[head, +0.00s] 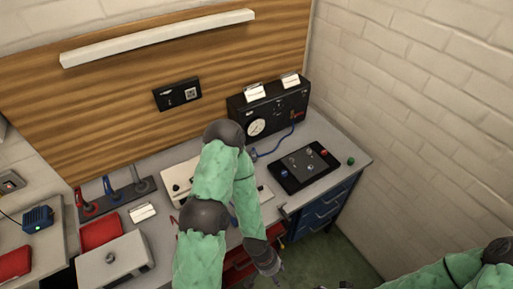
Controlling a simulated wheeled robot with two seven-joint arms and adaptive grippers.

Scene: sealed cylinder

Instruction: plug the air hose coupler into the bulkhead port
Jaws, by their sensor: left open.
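A blue hose (279,148) lies on the bench below a black panel (284,107) with a round gauge (256,128). One end of the hose rises toward the panel's right side; the other runs behind my left arm. I cannot make out the coupler or the bulkhead port at this size. My left gripper (279,270) hangs open in front of the bench's front edge, low in the view and apart from the hose. My right arm comes in from the lower right; its gripper is too cut off at the bottom edge to read.
A rack of red, blue and grey levers (113,194) stands left. Blue drawers (325,208) are below. A brick wall (420,110) bounds the right.

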